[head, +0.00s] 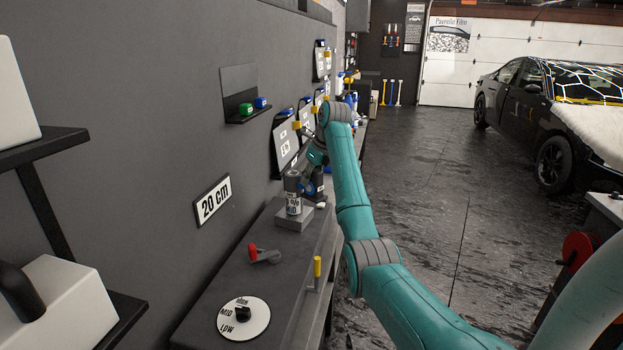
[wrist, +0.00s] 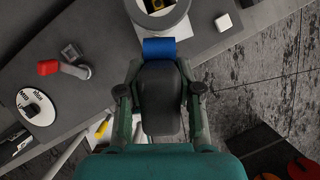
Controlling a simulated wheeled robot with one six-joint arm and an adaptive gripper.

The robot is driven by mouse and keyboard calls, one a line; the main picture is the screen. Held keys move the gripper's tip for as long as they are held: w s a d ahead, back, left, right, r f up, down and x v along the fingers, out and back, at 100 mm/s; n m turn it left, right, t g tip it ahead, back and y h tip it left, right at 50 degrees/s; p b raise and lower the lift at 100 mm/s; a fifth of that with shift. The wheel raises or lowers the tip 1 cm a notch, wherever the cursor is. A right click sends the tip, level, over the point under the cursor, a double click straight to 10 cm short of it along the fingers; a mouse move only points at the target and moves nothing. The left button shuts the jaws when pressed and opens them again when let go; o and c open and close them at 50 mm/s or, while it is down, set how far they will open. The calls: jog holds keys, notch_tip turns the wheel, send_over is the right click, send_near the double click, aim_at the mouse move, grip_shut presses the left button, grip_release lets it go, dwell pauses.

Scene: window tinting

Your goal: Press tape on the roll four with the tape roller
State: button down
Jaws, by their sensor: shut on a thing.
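My gripper (wrist: 160,93) is shut on the black handle of the tape roller (wrist: 160,98). The roller's blue head (wrist: 159,48) points to the top of the wrist view. It lies close to a grey round piece (wrist: 145,18), cut off by the frame edge; I cannot tell whether they touch. In the head view my gripper (head: 317,157) is over the bench, behind a grey labelled cylinder (head: 293,192) on a grey block (head: 293,217). A tilted white-faced panel (head: 284,145) leans at the wall nearby. I cannot make out which thing is roll four or its tape.
The dark bench (head: 235,264) runs along the wall. It carries a red-handled lever (head: 263,255), a yellow-topped lever (head: 317,268) and a white dial (head: 243,317). A small shelf (head: 245,113) holds green and blue rolls. The floor (head: 440,180) to the right is open.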

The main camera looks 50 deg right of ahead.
aim_at(321, 175)
jog(key=shift+w+d, duration=0.1)
jog(key=shift+w, duration=1.15)
dwell(1.0)
jog(key=shift+s, duration=0.15)
jog(key=shift+s+a, duration=0.15)
jog(key=shift+s, duration=1.3)
jog(key=shift+s+a, duration=0.15)
jog(key=shift+s, duration=1.25)
jog(key=shift+d, duration=0.1)
